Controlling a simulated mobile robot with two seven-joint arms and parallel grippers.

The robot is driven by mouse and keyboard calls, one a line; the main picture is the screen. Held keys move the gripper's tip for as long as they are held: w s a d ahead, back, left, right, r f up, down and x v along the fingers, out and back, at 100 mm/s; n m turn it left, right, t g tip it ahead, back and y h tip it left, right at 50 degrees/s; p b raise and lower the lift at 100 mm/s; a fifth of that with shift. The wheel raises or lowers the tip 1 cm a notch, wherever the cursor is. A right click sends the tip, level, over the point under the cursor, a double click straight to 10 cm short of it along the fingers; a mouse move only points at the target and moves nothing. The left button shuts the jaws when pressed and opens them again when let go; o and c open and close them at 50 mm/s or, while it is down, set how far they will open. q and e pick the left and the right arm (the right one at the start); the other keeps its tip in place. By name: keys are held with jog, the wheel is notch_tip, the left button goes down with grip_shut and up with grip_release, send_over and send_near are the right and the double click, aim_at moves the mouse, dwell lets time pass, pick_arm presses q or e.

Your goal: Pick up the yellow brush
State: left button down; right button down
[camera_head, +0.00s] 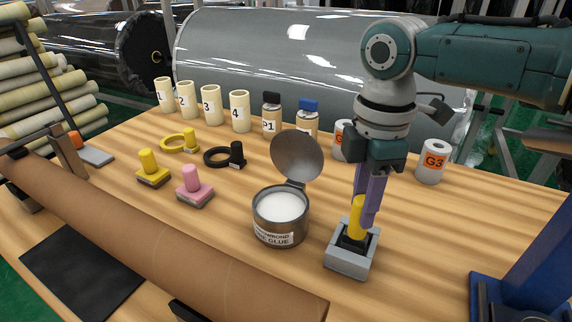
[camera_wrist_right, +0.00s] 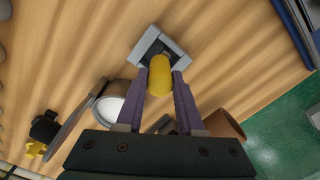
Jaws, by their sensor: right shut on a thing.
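The yellow brush (camera_head: 357,217) stands upright in a grey square holder (camera_head: 347,262) at the front right of the table. Its yellow handle also shows in the right wrist view (camera_wrist_right: 159,76), with the grey holder (camera_wrist_right: 147,42) beyond it. My right gripper (camera_head: 366,212) comes down from above and is shut on the yellow handle, with a purple finger on each side. The brush's lower end is dark and sits within the holder's walls. My left gripper is not in view.
An open glue can (camera_head: 280,222) with a raised lid stands just left of the holder. Numbered cups (camera_head: 211,105) and bottles line the back. A long brown roll (camera_head: 150,230) crosses the front left. A blue frame (camera_head: 520,270) stands at right.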

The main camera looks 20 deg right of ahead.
dwell(0.3)
notch_tip(320, 180, up, 20)
jog(key=p, duration=0.1)
jog(key=shift+p, duration=0.35)
dwell(1.0)
jog(key=shift+r, duration=0.1)
dwell(0.5)
